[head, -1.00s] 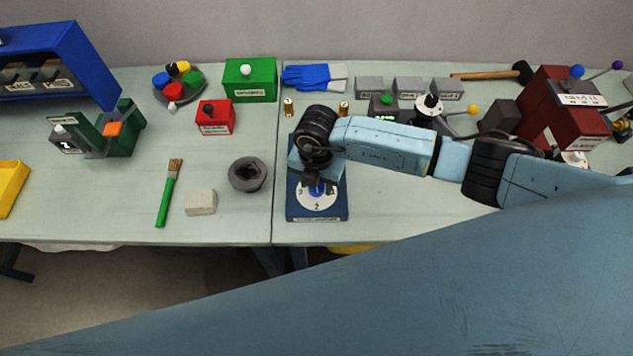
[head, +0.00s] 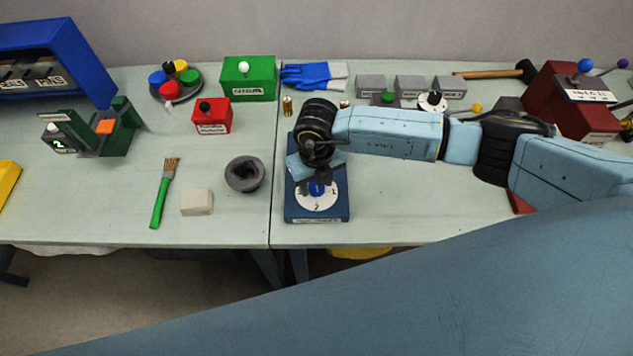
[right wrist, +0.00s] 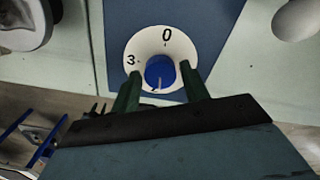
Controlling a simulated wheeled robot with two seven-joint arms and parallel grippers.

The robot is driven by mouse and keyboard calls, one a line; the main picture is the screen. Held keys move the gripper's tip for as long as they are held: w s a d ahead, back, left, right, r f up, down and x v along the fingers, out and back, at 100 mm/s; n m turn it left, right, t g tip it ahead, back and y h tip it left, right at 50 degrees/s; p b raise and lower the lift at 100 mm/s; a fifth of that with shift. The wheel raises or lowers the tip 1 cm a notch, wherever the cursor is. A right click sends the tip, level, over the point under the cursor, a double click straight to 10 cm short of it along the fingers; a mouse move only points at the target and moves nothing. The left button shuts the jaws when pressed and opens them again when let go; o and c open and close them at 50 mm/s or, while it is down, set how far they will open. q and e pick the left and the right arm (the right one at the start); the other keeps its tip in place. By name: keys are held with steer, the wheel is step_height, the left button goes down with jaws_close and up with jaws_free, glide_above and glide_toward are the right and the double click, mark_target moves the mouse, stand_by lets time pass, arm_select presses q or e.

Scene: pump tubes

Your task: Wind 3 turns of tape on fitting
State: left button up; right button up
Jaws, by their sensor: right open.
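A blue base (head: 334,208) with a white numbered dial (head: 317,202) and a blue knob (head: 317,188) lies near the front edge of the right table. My right gripper (head: 319,178) is over it, partly hiding the dial. In the right wrist view its two dark green fingers (right wrist: 160,84) are open, one on each side of the blue knob (right wrist: 160,71); I cannot tell whether they touch it. The 0 and 3 on the dial show there. A small brass fitting (head: 287,106) stands at the back; another (head: 344,104) is mostly hidden by my arm. My left gripper is out of view.
A grey round holder (head: 245,174), a whitish block (head: 196,202) and a green brush (head: 161,205) lie left of the dial. A red box (head: 212,118), a green box (head: 250,86) and blue gloves (head: 305,75) are behind.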

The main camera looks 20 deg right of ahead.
steer(key=n+b, duration=0.1)
steer(key=n, duration=0.1)
steer(key=shift+f+n, duration=0.1)
steer(key=shift+n, duration=0.2)
steer(key=n+b, duration=0.1)
steer(key=n, duration=0.1)
steer(key=shift+n+b, duration=0.35)
steer(key=shift+n, duration=0.55)
steer(key=shift+c, duration=0.2)
steer(key=c, duration=0.8)
